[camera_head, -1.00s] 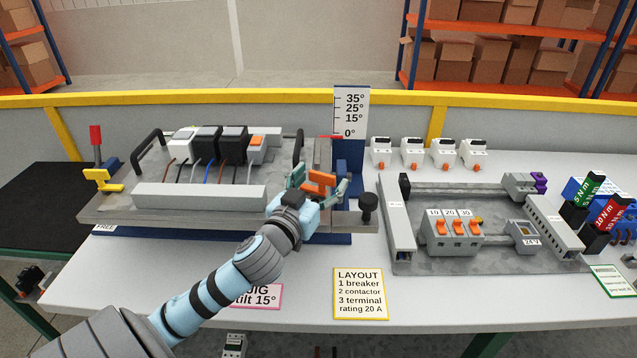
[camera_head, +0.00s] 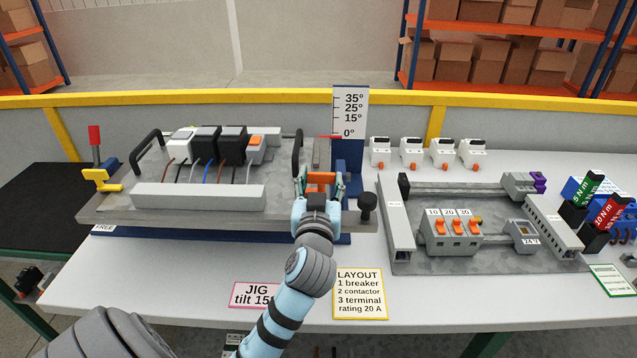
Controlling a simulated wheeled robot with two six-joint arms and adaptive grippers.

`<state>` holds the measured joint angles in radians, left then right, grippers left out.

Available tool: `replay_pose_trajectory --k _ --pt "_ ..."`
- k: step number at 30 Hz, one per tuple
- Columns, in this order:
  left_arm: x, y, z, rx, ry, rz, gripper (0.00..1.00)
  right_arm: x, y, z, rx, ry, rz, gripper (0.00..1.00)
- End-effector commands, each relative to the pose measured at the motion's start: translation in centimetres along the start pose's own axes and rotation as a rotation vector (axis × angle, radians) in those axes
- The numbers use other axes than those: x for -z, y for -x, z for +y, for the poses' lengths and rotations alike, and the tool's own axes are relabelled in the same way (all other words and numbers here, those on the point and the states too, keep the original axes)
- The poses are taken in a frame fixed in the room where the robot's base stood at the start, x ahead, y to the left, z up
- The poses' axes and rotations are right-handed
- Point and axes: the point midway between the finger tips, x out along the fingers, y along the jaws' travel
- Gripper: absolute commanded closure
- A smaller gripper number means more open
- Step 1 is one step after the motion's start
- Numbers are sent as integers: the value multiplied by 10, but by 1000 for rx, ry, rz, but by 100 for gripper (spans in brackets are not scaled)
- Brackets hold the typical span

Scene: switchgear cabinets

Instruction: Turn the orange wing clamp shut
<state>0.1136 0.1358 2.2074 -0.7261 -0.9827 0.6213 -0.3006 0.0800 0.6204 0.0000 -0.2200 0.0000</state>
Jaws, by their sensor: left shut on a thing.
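The orange wing clamp (camera_head: 320,179) is at the right end of the grey jig plate (camera_head: 115,211), just left of the angle scale (camera_head: 350,115). My left gripper (camera_head: 319,186) reaches it from the front, with its green-grey fingers on either side of the orange wing. It is shut on the wing, which lies roughly crosswise in the picture. The gripper body hides the lower part of the clamp. My right gripper is not in view.
A black knob (camera_head: 367,204) stands close right of my gripper. Wired modules (camera_head: 205,146) and a black handle (camera_head: 298,151) are to its left. A second rail panel (camera_head: 455,262) lies to the right.

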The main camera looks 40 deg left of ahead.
Motion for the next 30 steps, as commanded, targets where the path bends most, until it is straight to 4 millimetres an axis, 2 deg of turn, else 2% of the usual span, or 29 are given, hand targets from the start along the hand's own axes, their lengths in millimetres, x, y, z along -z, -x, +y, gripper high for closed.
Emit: replay_pose_trajectory --k 2,11,12,15,25,28,30 --pt "-1 0 2 40 4 4 78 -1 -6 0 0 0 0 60" --pt "0 1 2 59 -2 2 78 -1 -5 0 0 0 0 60" --pt "0 1 2 59 -2 1 47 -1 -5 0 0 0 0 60" --pt "0 1 2 59 -2 1 31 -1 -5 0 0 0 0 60" --pt "2 1 2 59 0 2 30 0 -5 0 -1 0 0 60" --pt "13 0 2 59 2 5 30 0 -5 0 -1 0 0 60" --pt "28 1 2 58 4 7 30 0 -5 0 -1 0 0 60"
